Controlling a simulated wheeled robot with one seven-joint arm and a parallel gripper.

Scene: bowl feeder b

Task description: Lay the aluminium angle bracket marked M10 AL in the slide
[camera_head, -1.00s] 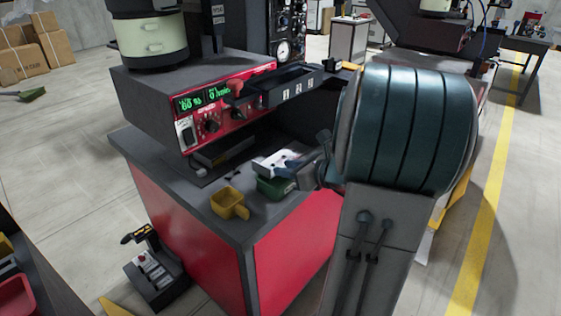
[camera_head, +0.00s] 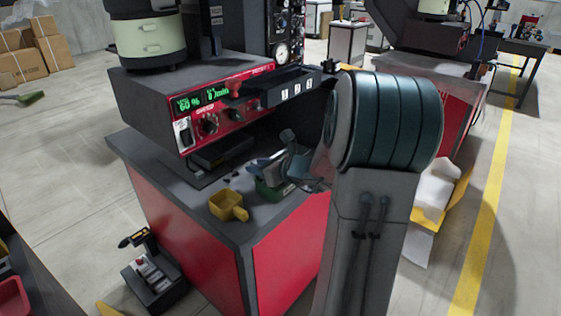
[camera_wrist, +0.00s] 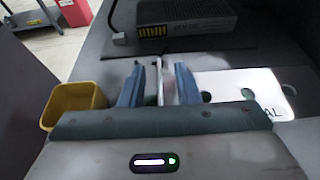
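The aluminium angle bracket (camera_wrist: 228,82) is a pale plate with round holes, and the letters AL show at its right end in the wrist view. An upright, edge-on part of it (camera_wrist: 160,82) stands between the two blue fingers of my gripper (camera_wrist: 160,92). Gaps show beside this part, so the fingers look open around it. I cannot clearly make out the slide.
A yellow scoop-like bin (camera_head: 227,205) stands left of the green bin; it is close to my left finger in the wrist view (camera_wrist: 72,104). The red control panel (camera_head: 215,108) and a black tray numbered 1, 2, 3 (camera_head: 290,88) overhang the bench (camera_head: 160,165).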

